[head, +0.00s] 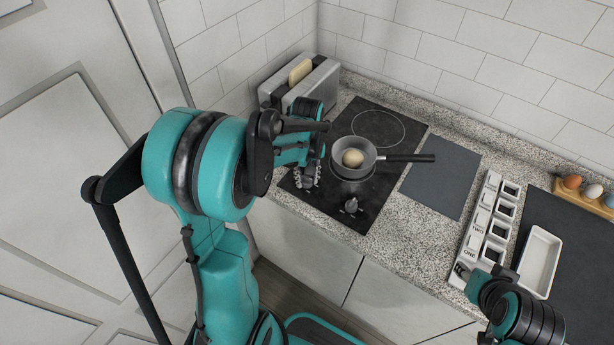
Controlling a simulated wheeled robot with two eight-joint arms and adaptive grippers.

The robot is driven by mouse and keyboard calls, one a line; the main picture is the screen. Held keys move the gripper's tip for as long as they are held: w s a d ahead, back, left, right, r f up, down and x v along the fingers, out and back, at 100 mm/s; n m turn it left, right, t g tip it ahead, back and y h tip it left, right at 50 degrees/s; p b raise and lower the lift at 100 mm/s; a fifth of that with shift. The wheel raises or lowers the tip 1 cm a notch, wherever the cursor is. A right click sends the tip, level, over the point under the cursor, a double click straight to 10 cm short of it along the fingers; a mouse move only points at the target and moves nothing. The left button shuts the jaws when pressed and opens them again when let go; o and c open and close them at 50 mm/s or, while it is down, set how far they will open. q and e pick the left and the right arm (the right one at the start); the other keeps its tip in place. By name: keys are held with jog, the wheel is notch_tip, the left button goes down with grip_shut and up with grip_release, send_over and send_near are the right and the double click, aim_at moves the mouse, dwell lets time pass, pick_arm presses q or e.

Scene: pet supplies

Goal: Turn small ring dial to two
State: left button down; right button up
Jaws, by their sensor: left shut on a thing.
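The black hob (335,212) is set in the granite counter. One dial (351,205) shows on its front right part, with nothing touching it. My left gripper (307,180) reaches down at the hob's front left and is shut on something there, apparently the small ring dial. The gripper hides that dial, so its setting cannot be read. A grey pan (367,145) with a pale round item (352,158) in it stands on the hob's nearer ring, just right of the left gripper. My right gripper (464,272) is low at the right; its fingers are too small to judge.
A toaster (325,85) holding a bread slice stands behind my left arm. The pan's handle (410,158) points right over a dark mat (440,178). A labelled white rack (478,215), a white tray (540,262) and an egg holder (568,196) are at the right.

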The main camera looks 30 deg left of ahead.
aim_at(307, 178)
pick_arm(q)
jog(key=m, duration=0.5)
jog(key=shift+m, duration=0.3)
jog(key=m, duration=0.5)
jog(key=shift+m, duration=0.3)
jog(key=c, duration=1.2)
grip_release()
jog(key=shift+o, duration=0.2)
notch_tip(307, 178, up, 12)
